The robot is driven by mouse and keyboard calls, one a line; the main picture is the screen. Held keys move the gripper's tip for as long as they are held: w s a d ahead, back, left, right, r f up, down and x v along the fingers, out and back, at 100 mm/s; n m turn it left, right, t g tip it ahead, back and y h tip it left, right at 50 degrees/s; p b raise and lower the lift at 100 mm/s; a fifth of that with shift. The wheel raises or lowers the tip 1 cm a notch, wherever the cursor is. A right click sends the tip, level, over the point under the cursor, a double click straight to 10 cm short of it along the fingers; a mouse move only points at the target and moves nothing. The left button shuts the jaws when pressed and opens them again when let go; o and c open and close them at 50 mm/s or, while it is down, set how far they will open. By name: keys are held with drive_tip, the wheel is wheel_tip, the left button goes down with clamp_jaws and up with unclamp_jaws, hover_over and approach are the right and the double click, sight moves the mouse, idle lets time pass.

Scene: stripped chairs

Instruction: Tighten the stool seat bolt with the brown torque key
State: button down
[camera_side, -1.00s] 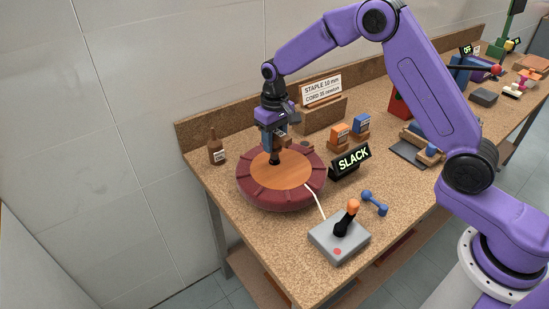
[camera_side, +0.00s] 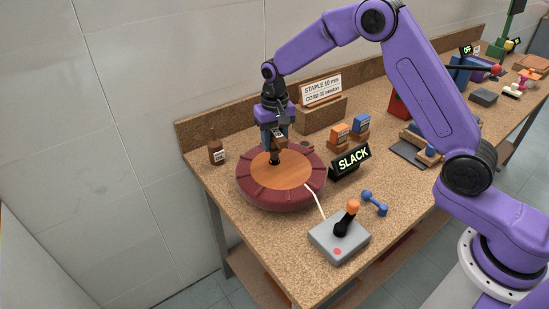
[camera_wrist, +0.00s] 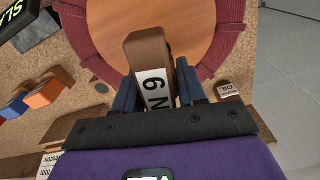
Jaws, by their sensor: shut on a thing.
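My gripper (camera_side: 272,132) is shut on the brown torque key (camera_side: 280,141), pointing down over the stool seat. In the wrist view, the key (camera_wrist: 148,48) sits between the blue fingers of my gripper (camera_wrist: 157,90), with a white label showing a digit and an N. The stool seat (camera_side: 295,173) is a wooden disc inside a dark red segmented ring (camera_side: 282,198). The key's black lower end stands at about the middle of the disc. The bolt is hidden beneath it; I cannot tell how fully it is engaged. A black sign (camera_side: 350,160) reads SLACK.
A grey joystick box (camera_side: 339,241) with a white cord stands in front, beside a blue dumbbell (camera_side: 374,203). A brown bottle (camera_side: 215,150) stands left of the seat. Orange (camera_side: 340,134) and blue (camera_side: 361,125) labelled blocks and a STAPLE/CORD placard (camera_side: 321,89) stand behind.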

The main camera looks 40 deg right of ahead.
sight(274, 130)
drive_tip(key=shift+f+m, duration=0.1)
drive_tip(key=shift+m, duration=1.7)
drive_tip(key=shift+n, duration=0.3)
drive_tip(key=shift+r, duration=0.3)
drive_tip(key=shift+r, duration=0.35)
drive_tip(key=shift+r, duration=1.05)
drive_tip(key=shift+r, duration=1.9)
